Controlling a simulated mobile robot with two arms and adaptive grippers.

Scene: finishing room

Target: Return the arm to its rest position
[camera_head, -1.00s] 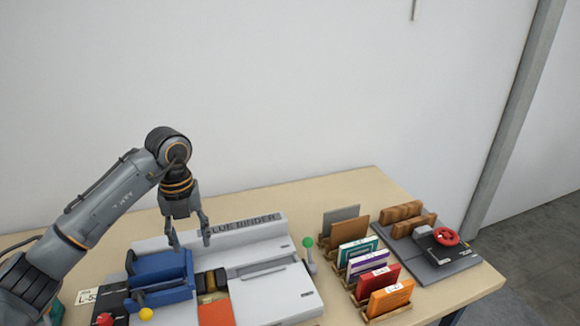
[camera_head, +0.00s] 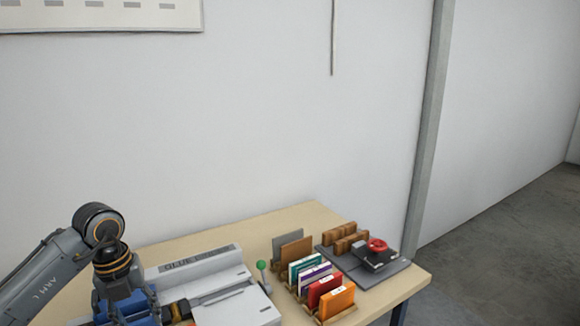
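My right arm and gripper do not show.
A green-knobbed lever (camera_head: 262,266) stands at the binder's right. The table's back strip (camera_head: 245,228) is clear.

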